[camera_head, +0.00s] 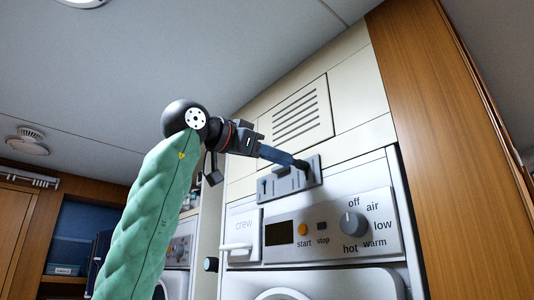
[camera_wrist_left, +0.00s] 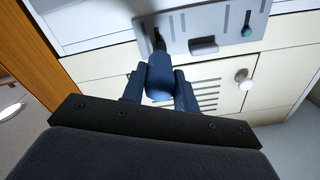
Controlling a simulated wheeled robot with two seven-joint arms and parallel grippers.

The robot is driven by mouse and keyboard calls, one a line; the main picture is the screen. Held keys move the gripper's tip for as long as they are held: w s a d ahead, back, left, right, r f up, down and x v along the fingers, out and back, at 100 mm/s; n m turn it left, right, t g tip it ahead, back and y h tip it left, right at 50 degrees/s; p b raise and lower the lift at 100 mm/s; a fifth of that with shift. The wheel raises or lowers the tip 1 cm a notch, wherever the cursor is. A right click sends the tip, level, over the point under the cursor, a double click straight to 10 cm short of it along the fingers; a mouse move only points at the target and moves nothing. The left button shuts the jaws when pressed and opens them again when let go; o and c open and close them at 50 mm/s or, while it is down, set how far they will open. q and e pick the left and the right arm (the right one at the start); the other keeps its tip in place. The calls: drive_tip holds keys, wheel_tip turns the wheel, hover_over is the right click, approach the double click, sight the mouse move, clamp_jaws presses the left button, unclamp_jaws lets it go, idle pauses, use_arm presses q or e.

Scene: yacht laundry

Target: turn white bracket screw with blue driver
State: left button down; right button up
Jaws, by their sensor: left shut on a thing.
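My left gripper (camera_head: 250,142) is shut on the blue driver (camera_head: 276,155) in the head view. The wrist view shows the driver's blue handle (camera_wrist_left: 160,76) between my fingers. Its dark shaft points at a grey bracket plate (camera_head: 278,186) above the dryer panel. The tip ends at the plate's right part in the head view; I cannot tell whether it touches a screw, as the tip area is small and dark. The plate (camera_wrist_left: 205,45) also shows in the wrist view, with a teal knob (camera_wrist_left: 246,31) and a dark slot. My right gripper is not in view.
A vent grille (camera_head: 297,110) is on the cream panel above the plate. Below it is the dryer's panel (camera_head: 330,228) with a dial (camera_head: 353,223). A small white knob (camera_wrist_left: 242,77) shows near the plate. A wooden wall (camera_head: 450,150) stands at the right.

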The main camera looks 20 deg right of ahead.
use_arm(q)
drive_tip(key=m, duration=0.3)
drive_tip(key=shift+a, duration=0.15)
drive_tip(key=shift+d+n, duration=0.25)
drive_tip(key=shift+n, duration=0.05)
drive_tip(key=c, duration=1.8)
unclamp_jaws()
drive_tip(key=shift+a, duration=0.15)
clamp_jaws()
drive_tip(key=shift+b, duration=0.35)
